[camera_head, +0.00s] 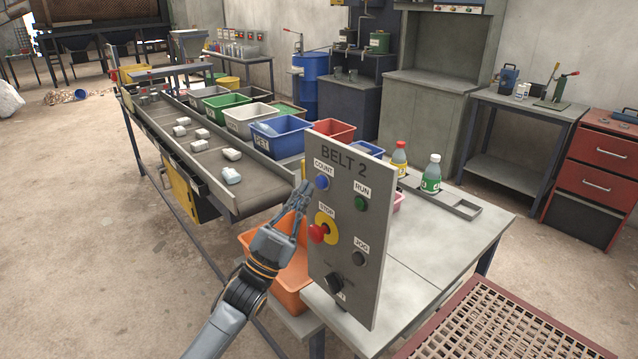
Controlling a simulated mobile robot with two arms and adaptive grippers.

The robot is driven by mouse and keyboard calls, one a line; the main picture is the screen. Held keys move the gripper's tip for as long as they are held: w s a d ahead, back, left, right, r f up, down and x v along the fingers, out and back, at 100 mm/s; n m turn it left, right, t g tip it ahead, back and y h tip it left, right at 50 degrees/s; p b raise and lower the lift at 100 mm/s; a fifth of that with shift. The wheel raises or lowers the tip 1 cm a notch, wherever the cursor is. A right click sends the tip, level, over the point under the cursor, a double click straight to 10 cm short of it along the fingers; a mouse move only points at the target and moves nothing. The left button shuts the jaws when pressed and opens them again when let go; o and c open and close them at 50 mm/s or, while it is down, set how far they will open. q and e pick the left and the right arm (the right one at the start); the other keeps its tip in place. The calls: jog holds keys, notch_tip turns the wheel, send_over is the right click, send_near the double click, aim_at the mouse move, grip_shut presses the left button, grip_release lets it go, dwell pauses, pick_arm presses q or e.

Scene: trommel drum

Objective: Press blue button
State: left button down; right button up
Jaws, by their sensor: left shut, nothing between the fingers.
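The grey control panel (345,262), labelled BELT 2, stands upright at the near end of the table. The blue button (322,182) is at its upper left, under the label COUNT. My left gripper (303,190) is shut and empty, its fingertips just left of the blue button and pointing up. I cannot tell whether they touch the panel. Below the blue button is the red stop button (318,233) on a yellow plate, to the right of my gripper's fingers. A green RUN button (360,203) and a black JOG button (358,258) are on the panel's right side. My right gripper is not in view.
An orange bin (290,283) stands behind and below my left gripper. The conveyor belt (205,160) carries several white blocks, with coloured bins beside it. Two bottles (431,176) stand on the table behind the panel. A red-framed grating (500,325) is at the lower right.

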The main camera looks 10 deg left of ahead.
pick_arm(q)
jog(key=shift+w+d, duration=0.15)
dwell(0.8)
jog(key=shift+w+d, duration=0.15)
jog(key=shift+w, duration=0.05)
jog(key=shift+w+d+b, duration=0.25)
jog(key=shift+w+b, duration=0.05)
jog(key=shift+b, duration=0.25)
dwell(0.5)
jog(key=shift+s+a, duration=0.1)
jog(key=shift+s+a+p, duration=0.3)
jog(key=shift+s+a, duration=0.15)
jog(key=shift+s, duration=0.15)
dwell(0.4)
jog(key=shift+s+a+p, duration=0.4)
jog(key=shift+s+a, duration=0.4)
jog(key=shift+s, duration=0.2)
jog(key=shift+s+a+p, duration=0.4)
jog(key=shift+s+a, duration=0.35)
jog(key=shift+s, duration=0.2)
